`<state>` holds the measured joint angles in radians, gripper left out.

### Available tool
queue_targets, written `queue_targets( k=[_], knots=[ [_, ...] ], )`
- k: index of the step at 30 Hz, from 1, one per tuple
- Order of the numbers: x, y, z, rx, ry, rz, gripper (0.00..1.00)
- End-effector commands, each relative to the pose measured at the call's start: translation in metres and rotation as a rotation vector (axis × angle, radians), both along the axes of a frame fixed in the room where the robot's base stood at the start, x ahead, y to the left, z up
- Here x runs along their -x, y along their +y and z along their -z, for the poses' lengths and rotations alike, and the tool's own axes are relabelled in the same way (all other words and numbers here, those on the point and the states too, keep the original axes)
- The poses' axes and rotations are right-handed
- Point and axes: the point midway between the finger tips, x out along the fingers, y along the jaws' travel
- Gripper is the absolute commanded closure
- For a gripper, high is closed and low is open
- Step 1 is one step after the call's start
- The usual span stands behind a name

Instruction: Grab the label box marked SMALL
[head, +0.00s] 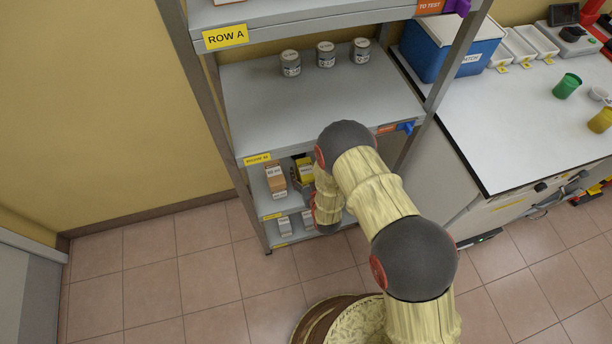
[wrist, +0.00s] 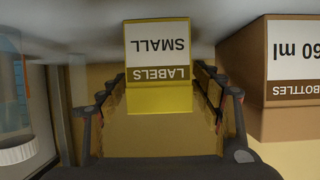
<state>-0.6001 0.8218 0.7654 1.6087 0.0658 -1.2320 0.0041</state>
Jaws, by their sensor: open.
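The label box marked SMALL (wrist: 158,98) is yellow with a white label, and its print reads upside down in the wrist view. In the head view a yellow box (head: 304,172), apparently the same one, stands on a lower shelf, partly hidden by my arm. My gripper (wrist: 158,82) is open, with one finger on each side of the box. The box lies between the fingers; I cannot tell whether either finger touches it.
A brown 60 ml bottles box (wrist: 285,75) stands close to the right finger. A clear container with a white cap (wrist: 16,150) is at the left. Three tins (head: 326,55) stand on the shelf above.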

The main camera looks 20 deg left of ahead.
Motion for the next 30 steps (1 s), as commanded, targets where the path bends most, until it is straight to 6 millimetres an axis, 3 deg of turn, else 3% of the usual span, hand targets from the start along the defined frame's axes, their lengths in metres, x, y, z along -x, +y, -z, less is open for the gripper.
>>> queue_targets(
  k=[8,30],
  knots=[
    [-0.0029,0.0016,-0.0001,-0.001,-0.001,0.0,0.35],
    [-0.0024,0.0014,0.0002,0.0,0.0,0.0,0.77]
  ],
)
